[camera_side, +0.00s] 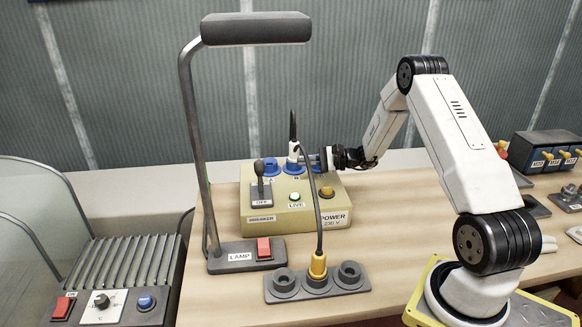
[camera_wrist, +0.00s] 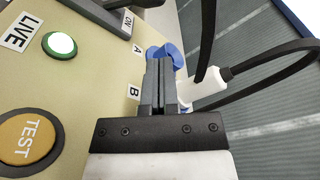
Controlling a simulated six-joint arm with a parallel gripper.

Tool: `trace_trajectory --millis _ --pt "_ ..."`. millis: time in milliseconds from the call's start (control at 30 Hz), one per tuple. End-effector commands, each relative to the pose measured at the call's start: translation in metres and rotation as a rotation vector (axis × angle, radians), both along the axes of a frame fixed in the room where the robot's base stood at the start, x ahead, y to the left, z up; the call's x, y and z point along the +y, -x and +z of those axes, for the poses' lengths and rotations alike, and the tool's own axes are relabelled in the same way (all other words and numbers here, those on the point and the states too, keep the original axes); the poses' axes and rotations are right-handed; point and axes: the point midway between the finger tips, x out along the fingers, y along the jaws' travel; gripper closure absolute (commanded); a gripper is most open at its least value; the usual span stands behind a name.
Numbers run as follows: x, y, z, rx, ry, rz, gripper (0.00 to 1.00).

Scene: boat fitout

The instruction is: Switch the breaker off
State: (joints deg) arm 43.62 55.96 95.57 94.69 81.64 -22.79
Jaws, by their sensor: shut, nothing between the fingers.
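The breaker (camera_side: 261,190) is a dark lever with a round knob on a plate at the left of the beige power box (camera_side: 325,205). Its OFF label faces the front; the lever stands up, seeming to lean toward the back. In the wrist view part of the breaker plate (camera_wrist: 98,12) shows at the top, with an ON label. The LIVE lamp (camera_side: 294,197) glows pale green; it also shows in the wrist view (camera_wrist: 60,45). My gripper (camera_side: 316,160) is shut and empty, right of the breaker, by socket B and the white plug (camera_wrist: 205,92). Its fingers (camera_wrist: 159,68) show together in the wrist view.
A black cable (camera_side: 318,205) runs from the white plug to a yellow plug (camera_side: 318,265) in the socket strip (camera_side: 285,284). A lamp (camera_side: 190,120) stands left of the box, its head overhanging. A yellow TEST button (camera_wrist: 28,138) is near my gripper. A heater (camera_side: 125,265) is at far left.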

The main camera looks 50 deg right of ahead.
Motion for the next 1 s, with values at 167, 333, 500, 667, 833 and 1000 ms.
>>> trace_trajectory --millis 167,333,500,667,833,1000 --pt "0.000 0.000 0.000 0.001 0.001 0.001 1.00" --pt "0.002 -0.002 0.000 0.003 0.002 0.002 1.00" --pt "0.009 -0.009 -0.002 0.003 0.002 0.005 1.00" --pt "0.020 -0.023 -0.003 0.002 0.002 0.006 1.00" --pt "0.035 -0.041 -0.006 0.003 0.002 0.005 1.00" --pt "0.049 -0.059 -0.007 0.003 0.002 0.005 1.00"
